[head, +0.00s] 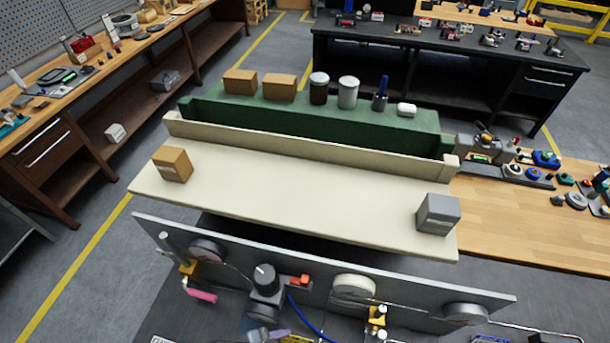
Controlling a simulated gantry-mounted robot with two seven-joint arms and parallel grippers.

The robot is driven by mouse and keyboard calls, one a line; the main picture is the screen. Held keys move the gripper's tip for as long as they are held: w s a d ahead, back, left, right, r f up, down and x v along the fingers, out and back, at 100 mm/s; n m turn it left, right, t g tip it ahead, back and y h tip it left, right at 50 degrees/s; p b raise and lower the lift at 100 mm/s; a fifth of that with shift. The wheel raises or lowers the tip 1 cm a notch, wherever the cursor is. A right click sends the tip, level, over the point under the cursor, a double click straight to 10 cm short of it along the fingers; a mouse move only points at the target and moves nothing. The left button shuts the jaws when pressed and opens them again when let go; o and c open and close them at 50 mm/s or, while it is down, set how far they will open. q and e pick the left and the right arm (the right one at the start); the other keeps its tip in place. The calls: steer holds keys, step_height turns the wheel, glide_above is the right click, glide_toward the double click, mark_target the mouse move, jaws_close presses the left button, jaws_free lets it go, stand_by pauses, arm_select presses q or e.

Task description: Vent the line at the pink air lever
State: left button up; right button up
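The pink air lever (201,295) is at the lower left of the head view, on the front of the grey panel (330,268). It hangs below a yellow valve body (188,268) and points right and slightly down. A grey upright cylinder (166,243) stands by the valve. Nothing touches the lever. Neither of my grippers can be made out in this view.
The panel also carries a black regulator (265,280), a red part (300,281), a cream round gauge (353,287) and a second yellow valve (377,318). A cream shelf (300,205) behind holds a brown box (172,164) and a grey box (438,213).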

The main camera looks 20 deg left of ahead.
arm_select(q)
steer(key=s+a+r+n+g+y, duration=0.1)
steer(key=a+n+y, duration=0.5)
steer(key=a, duration=0.7)
steer(key=shift+s+r+n+g+p, duration=0.3)
steer(key=shift+s+n+g+p, duration=0.25)
steer(key=shift+n, duration=0.55)
steer(key=shift+a, duration=0.1)
